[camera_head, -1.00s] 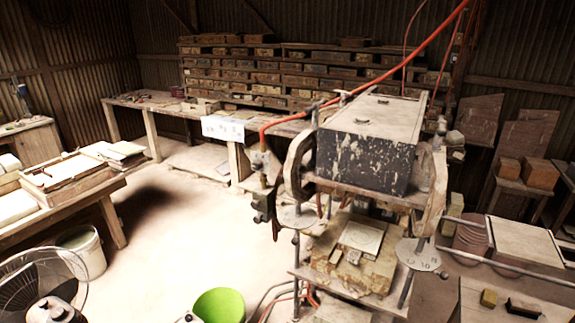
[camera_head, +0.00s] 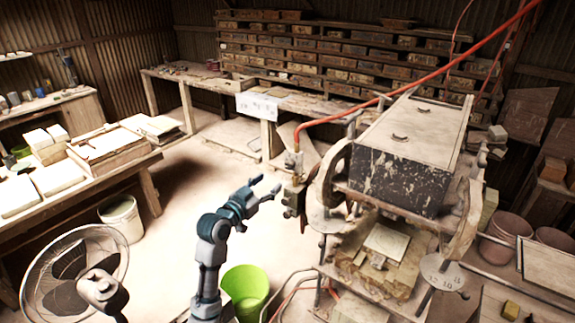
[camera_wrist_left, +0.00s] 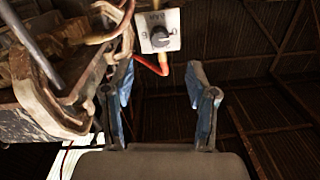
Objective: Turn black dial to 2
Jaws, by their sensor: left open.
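The black dial (camera_wrist_left: 160,40) sits on a white marked plate (camera_wrist_left: 172,20) at the top middle of the left wrist view. Its markings are too small to read surely, and I cannot tell which number it points to. In the head view the dial itself is not discernible. My left gripper (camera_head: 267,185) is open and empty, in the air just left of the press's side fittings (camera_head: 294,178). In the left wrist view its two blue fingers (camera_wrist_left: 160,70) stand apart below the dial, not touching it. My right gripper is not in view.
The tile press (camera_head: 405,180) with its black-sided box stands right of my gripper. A red hose (camera_head: 395,92) runs down to its left fittings. A green bucket (camera_head: 245,288) and a fan (camera_head: 72,272) stand in front. The floor left of the press is mostly clear.

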